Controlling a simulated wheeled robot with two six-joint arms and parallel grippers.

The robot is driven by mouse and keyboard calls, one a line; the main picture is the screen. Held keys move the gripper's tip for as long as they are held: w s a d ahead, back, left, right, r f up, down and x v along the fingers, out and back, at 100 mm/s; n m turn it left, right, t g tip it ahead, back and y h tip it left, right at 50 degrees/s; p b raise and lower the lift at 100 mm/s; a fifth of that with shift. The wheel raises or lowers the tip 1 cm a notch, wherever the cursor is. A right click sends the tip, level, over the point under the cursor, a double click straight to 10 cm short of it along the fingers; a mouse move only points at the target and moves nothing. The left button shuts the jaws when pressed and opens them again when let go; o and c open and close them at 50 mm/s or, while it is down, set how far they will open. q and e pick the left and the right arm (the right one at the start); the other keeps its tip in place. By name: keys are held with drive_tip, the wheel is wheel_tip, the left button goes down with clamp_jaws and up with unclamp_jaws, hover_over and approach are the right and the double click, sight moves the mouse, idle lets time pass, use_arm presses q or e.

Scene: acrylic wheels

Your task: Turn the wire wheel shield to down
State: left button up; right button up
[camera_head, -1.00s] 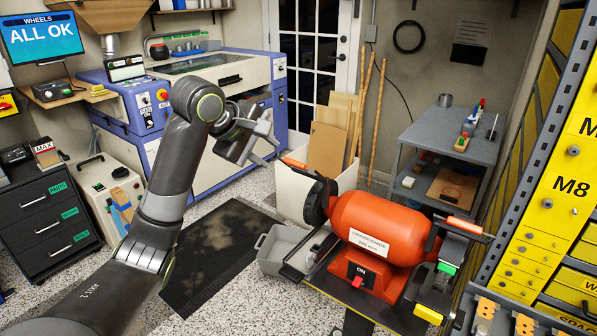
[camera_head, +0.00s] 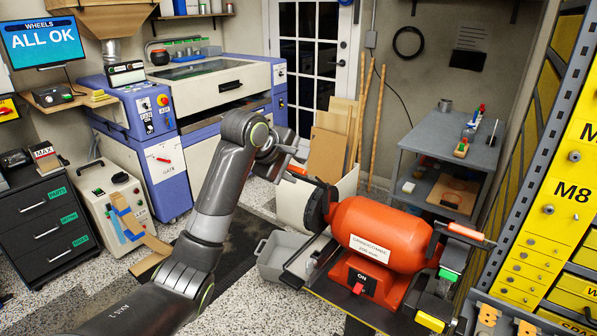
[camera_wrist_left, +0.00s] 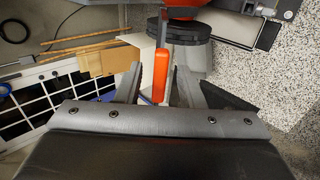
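The orange bench grinder (camera_head: 382,236) stands on its stand, with a black wheel guard (camera_head: 317,207) at its left end. An orange shield handle (camera_head: 298,171) sticks out up and left above that guard. My left gripper (camera_head: 286,163) is at this handle in the head view, partly hidden by its own wrist. In the left wrist view the orange handle (camera_wrist_left: 160,76) lies between the spread fingers of the gripper (camera_wrist_left: 159,84), with gaps on both sides. A second orange handle (camera_head: 466,232) is at the grinder's right end. My right gripper is not in view.
A grey bin (camera_head: 283,255) sits at the grinder's left front. A white box with boards (camera_head: 327,152) is behind it. A grey shelf table (camera_head: 440,140) stands back right, and yellow M8 drawers (camera_head: 560,190) line the right.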

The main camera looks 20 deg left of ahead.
use_arm(q)
drive_tip(key=shift+x, duration=1.55)
clamp_jaws()
